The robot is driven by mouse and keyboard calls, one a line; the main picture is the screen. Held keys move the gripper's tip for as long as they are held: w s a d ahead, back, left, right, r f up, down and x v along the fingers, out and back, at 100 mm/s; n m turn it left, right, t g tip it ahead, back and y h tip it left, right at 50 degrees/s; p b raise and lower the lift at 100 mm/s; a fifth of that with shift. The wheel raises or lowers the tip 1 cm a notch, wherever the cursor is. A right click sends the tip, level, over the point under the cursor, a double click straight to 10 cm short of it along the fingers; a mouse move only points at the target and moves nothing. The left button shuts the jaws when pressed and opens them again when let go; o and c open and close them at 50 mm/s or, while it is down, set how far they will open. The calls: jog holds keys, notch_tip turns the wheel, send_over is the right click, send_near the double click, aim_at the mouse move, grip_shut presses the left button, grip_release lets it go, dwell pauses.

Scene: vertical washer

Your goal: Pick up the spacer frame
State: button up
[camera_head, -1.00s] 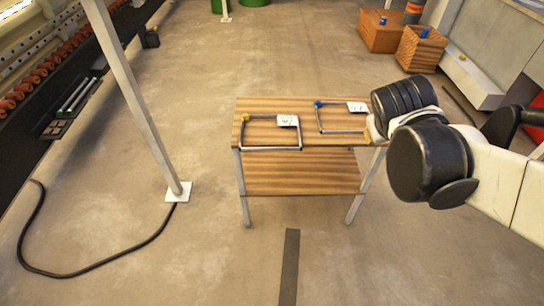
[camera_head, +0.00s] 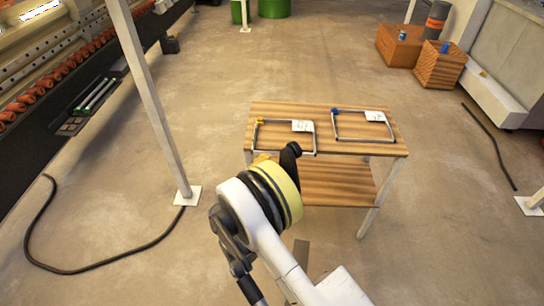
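Two spacer frames lie flat on the wooden table. The left spacer frame (camera_head: 287,153) is a thin grey rectangle with a yellow corner piece and a white label. The right spacer frame (camera_head: 365,140) is similar, with a blue corner piece and a white label. My arm (camera_head: 262,236) rises from the bottom in front of the table's left part. Its bulky joint comes close to the near edge of the left frame in the picture. The dark parts at its end do not show clear fingertips, so I cannot tell whether my gripper is open or shut. Both frames rest on the table.
The wooden table (camera_head: 283,109) has a lower shelf (camera_head: 340,184). A white post (camera_head: 152,115) with a foot plate stands left, with a black cable (camera_head: 112,262) on the floor. Crates (camera_head: 440,67) stand at the back right.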

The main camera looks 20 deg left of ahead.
aim_at(272, 154)
jog(key=shift+n+t, duration=0.3)
jog(key=shift+t, duration=0.2)
jog(key=w, duration=0.2)
jog(key=w+f, duration=0.1)
jog(key=w, duration=0.2)
jog(key=w+f, duration=0.1)
jog(key=w, duration=0.1)
jog(key=shift+w+d+f, duration=0.15)
jog(key=shift+w+f, duration=0.1)
jog(key=shift+w, duration=0.1)
jog(key=shift+c, duration=0.3)
grip_shut()
jog(key=shift+r+p, duration=0.45)
jog(key=shift+r, duration=0.9)
jog(key=shift+f, duration=0.1)
